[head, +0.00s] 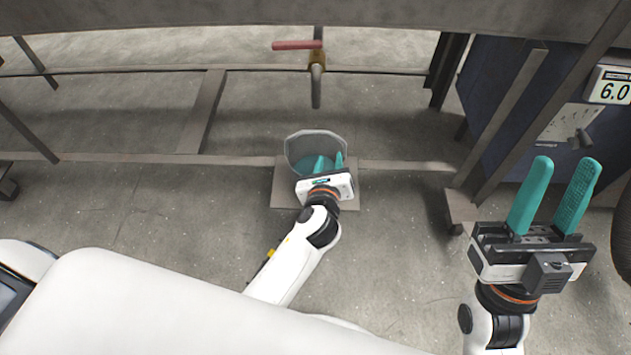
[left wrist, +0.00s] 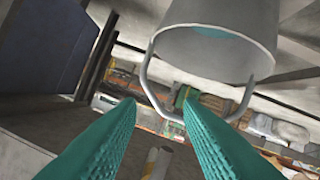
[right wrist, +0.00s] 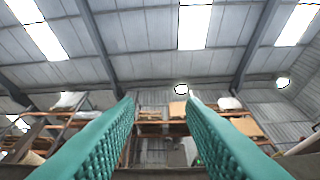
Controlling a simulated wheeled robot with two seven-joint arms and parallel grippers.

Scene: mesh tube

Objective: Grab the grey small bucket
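The grey bucket (head: 315,143) stands under the tap in the head view, with teal showing inside it. In the left wrist view the bucket (left wrist: 240,25) fills the top, and its thin handle (left wrist: 146,75) loops down toward my fingertips. My left gripper (head: 329,157) is at the bucket's near side, its teal fingers overlapping the bucket. In the left wrist view my left gripper (left wrist: 160,97) is open with a gap between the fingers; part of the handle is hidden behind them. My right gripper (head: 566,162) is open and empty, far to the right of the bucket.
A tap (head: 316,75) with a red lever (head: 297,45) hangs above the bucket. A flat plate (head: 285,190) lies beneath it. Metal frame bars (head: 205,110) cross around it. A dark cabinet (head: 500,80) stands at right. The floor at left is mostly clear.

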